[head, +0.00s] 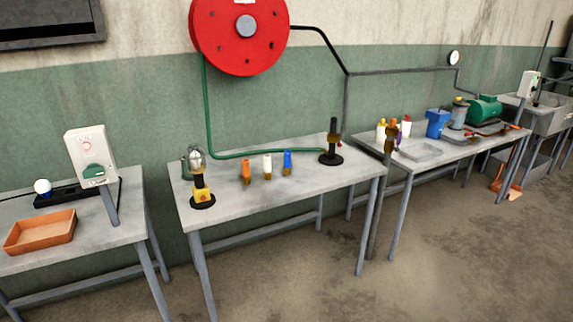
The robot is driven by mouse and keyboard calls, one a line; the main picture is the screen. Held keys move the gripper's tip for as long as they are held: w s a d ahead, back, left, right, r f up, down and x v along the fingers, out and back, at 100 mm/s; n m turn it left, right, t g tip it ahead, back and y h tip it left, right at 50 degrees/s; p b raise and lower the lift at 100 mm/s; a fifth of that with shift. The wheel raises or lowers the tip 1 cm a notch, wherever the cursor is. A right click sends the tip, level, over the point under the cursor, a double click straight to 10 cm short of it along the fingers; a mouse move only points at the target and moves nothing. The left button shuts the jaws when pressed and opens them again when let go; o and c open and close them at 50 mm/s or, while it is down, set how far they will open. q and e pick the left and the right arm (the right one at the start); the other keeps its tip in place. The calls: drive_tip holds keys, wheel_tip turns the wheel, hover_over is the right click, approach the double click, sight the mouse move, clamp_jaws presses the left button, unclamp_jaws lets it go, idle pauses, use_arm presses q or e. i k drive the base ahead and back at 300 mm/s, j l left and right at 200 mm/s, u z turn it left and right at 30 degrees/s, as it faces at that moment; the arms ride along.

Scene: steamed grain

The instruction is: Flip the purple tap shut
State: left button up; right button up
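Neither of my grippers is in view.
The right table holds a grey tray (420,151), blue container (437,123) and green tank (484,108). Floor in front is clear.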

sight(396, 149)
drive_tip(key=i+l, duration=0.25)
drive_tip(key=i, duration=0.25)
drive_tip(key=i+l, duration=0.3)
drive_tip(key=i, duration=0.25)
drive_tip(key=i+l, duration=0.25)
drive_tip(key=i, duration=0.25)
drive_tip(key=i+l, duration=0.3)
drive_tip(key=i, duration=0.2)
drive_tip(key=i+l, duration=0.25)
drive_tip(key=i, duration=0.3)
